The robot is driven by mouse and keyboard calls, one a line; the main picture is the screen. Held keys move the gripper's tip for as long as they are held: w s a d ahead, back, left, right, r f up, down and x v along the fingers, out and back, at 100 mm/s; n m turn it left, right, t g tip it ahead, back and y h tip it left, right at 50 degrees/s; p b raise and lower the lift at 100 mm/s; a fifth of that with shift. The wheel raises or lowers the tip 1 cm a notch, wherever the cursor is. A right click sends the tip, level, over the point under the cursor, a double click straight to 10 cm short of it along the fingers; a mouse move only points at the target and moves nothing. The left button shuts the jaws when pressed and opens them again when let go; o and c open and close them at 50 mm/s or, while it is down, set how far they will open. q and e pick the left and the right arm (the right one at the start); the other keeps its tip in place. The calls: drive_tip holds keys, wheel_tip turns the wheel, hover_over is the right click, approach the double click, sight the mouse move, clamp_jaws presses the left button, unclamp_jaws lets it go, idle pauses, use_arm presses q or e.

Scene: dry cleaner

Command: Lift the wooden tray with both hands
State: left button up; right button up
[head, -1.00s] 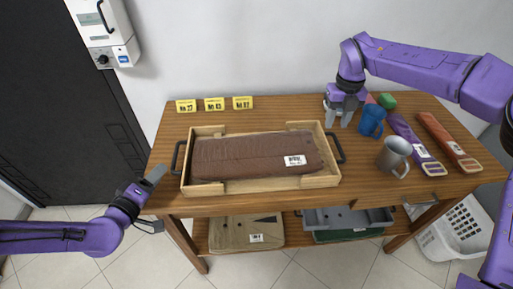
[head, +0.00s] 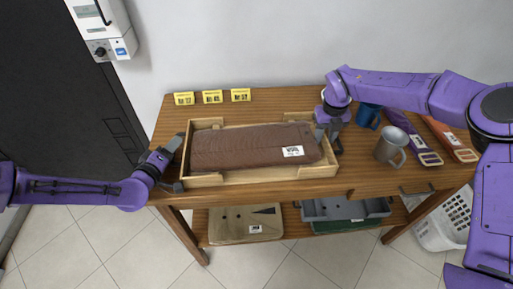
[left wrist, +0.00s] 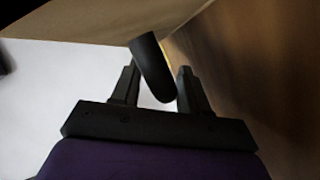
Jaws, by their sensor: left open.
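The wooden tray (head: 262,178) sits on the table in the head view, with a folded brown garment (head: 240,148) bearing a white label inside it. My left gripper (head: 176,164) is at the tray's left end. In the left wrist view its open fingers (left wrist: 158,88) stand on either side of the tray's dark left handle (left wrist: 152,66), with gaps showing. My right gripper (head: 329,136) is at the tray's right end, pointing down over the right handle. The right handle is mostly hidden, and I cannot tell whether those fingers are closed on it.
A lower shelf holds a grey bin (head: 345,209).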

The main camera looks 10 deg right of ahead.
use_arm(q)
drive_tip(key=shift+w+d, duration=0.1)
use_arm(e)
drive_tip(key=shift+d+f, duration=0.1)
use_arm(q)
drive_tip(key=c, duration=0.8)
use_arm(e)
clamp_jaws()
use_arm(q)
clamp_jaws()
drive_tip(key=shift+r, duration=0.15)
